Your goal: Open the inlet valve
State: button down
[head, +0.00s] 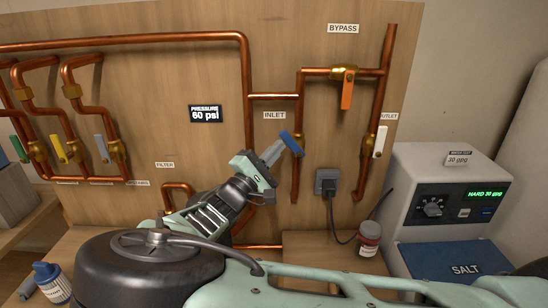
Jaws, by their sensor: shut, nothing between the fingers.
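The inlet valve has a blue lever handle (291,143) on a vertical copper pipe (296,185), just right of the INLET label (274,115). The handle is tilted, running from upper left to lower right across the pipe. My gripper (273,152) is shut and empty, with its fingertips pointing up and right at the handle's left side. The tips look very close to the handle or touching it; I cannot tell which. The valve body behind the handle is mostly hidden.
The orange bypass handle (347,90) and white outlet handle (380,141) are to the right. A plugged-in outlet box (327,182) with a black cable sits below. A display (205,114) reads 60 psi. The softener box (440,160) stands at right. Several colored valves are at left.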

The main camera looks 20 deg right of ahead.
aim_at(290, 136)
jog(key=r+m+g, duration=0.1)
jog(key=r+m+g+y, duration=0.1)
jog(key=m, duration=0.1)
jog(key=shift+s+d+m, duration=0.15)
jog(key=shift+d+m, duration=0.15)
jog(key=shift+d, duration=0.1)
jog(key=shift+s+d+r+m+g+y, duration=0.1)
jog(key=shift+d+r+m+g+y, duration=0.3)
jog(key=shift+m+y, duration=0.2)
jog(key=shift+s+d+r+m+g+y, duration=0.1)
jog(key=shift+d+r+m+g+y, duration=0.15)
jog(key=shift+m+g+y, duration=0.3)
jog(key=shift+w, duration=0.1)
